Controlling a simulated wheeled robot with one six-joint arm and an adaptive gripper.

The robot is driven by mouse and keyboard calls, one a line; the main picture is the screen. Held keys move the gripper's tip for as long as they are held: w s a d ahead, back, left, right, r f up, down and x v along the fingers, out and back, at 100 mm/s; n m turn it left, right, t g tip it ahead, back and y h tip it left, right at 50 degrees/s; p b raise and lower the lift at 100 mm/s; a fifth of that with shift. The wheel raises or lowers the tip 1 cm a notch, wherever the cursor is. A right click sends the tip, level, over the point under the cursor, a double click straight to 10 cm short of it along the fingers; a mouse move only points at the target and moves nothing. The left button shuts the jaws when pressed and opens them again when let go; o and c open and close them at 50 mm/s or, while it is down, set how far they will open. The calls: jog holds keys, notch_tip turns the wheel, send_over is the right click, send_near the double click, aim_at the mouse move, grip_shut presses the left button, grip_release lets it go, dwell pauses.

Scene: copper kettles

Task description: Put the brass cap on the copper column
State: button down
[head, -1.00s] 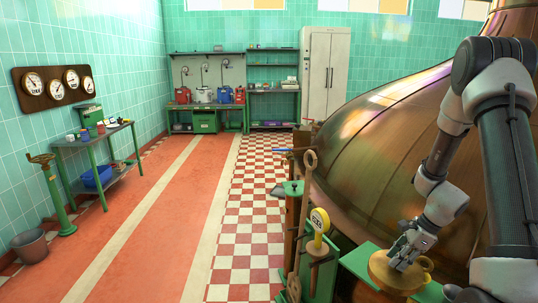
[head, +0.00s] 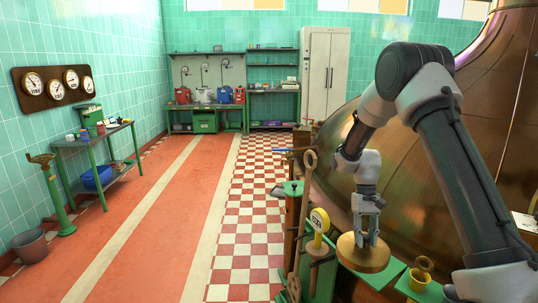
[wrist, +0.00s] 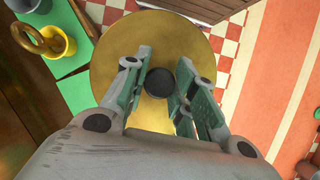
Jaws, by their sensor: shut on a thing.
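The brass cap (head: 363,257) is a wide round disc with a dark knob at its centre. It also shows in the wrist view (wrist: 150,28). My gripper (head: 367,238) points down and is shut on the cap's knob; in the wrist view its fingers (wrist: 160,84) lie either side of the knob. The cap is about level, over or near the left end of a green bench (head: 388,273). I cannot tell how high it is above the bench. I cannot make out a separate copper column in either view.
A yellow cup (head: 419,283) with a brass ring stands on the bench, right of the cap. The large copper kettle (head: 440,190) rises behind. The checkered floor (head: 240,230) is clear.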

jog(key=shift+a, duration=0.6)
